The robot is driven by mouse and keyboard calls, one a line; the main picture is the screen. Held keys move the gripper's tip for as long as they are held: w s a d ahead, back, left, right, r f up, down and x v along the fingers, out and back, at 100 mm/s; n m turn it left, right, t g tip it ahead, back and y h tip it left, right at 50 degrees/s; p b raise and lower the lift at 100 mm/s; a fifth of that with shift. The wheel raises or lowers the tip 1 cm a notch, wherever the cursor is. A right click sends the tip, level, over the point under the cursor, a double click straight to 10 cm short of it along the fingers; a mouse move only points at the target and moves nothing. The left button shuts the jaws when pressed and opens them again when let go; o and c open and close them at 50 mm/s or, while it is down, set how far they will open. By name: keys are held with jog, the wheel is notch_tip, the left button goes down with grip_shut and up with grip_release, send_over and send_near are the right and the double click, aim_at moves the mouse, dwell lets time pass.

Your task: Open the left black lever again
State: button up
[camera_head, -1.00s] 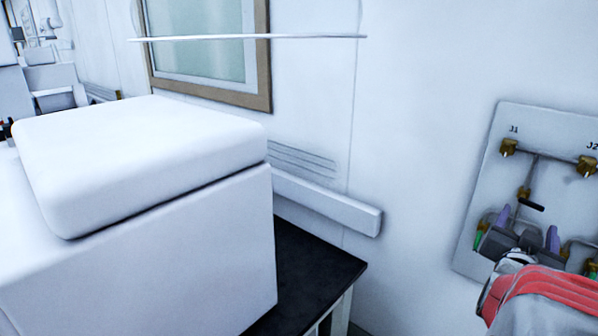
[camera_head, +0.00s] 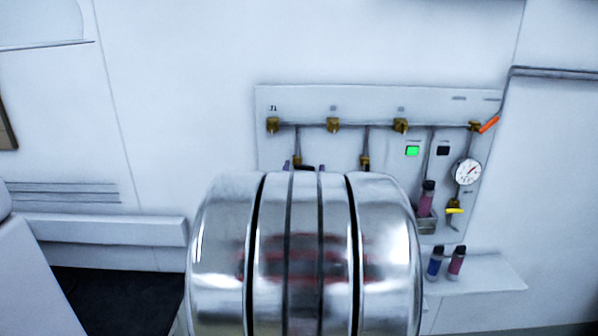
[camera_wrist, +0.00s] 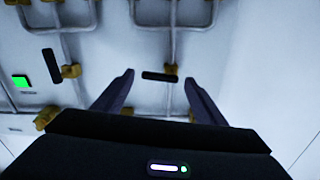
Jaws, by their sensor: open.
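The left black lever (camera_wrist: 160,76) lies crosswise to its vertical pipe in the wrist view, beside a brass valve body (camera_wrist: 171,71). The wrist view shows the panel upside down, so this lever is on the right there. My gripper (camera_wrist: 159,78) is open, with one dark finger on each side of the lever. The lever appears between the fingertips; I cannot tell whether they touch it. In the head view my silver wrist hides most of the lever and gripper. A second black lever (camera_wrist: 52,66) stands along its pipe, left in the wrist view.
The wall panel (camera_head: 385,105) carries brass fittings, a green light (camera_head: 412,151), a dial gauge (camera_head: 467,171) and a yellow-handled valve (camera_head: 454,210). A shelf (camera_head: 490,280) with two vials is at lower right. A dark bench top (camera_head: 115,295) is at lower left.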

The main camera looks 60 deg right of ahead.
jog(key=shift+c, duration=0.2)
jog(key=c, duration=1)
jog(key=shift+m, duration=0.3)
jog(key=shift+w+a+f+m, duration=0.15)
jog(key=shift+f+m, duration=0.25)
jog(key=shift+m, duration=2.25)
jog(key=shift+w+a+f+m, duration=0.1)
jog(key=shift+w+f+m, duration=0.3)
jog(key=shift+m, duration=2.3)
jog(key=shift+w+a+f+m, duration=0.1)
jog(key=shift+f+m, duration=0.35)
jog(key=shift+m, duration=2.2)
jog(key=o, duration=1)
jog(key=shift+o, duration=0.2)
jog(key=shift+r, duration=0.1)
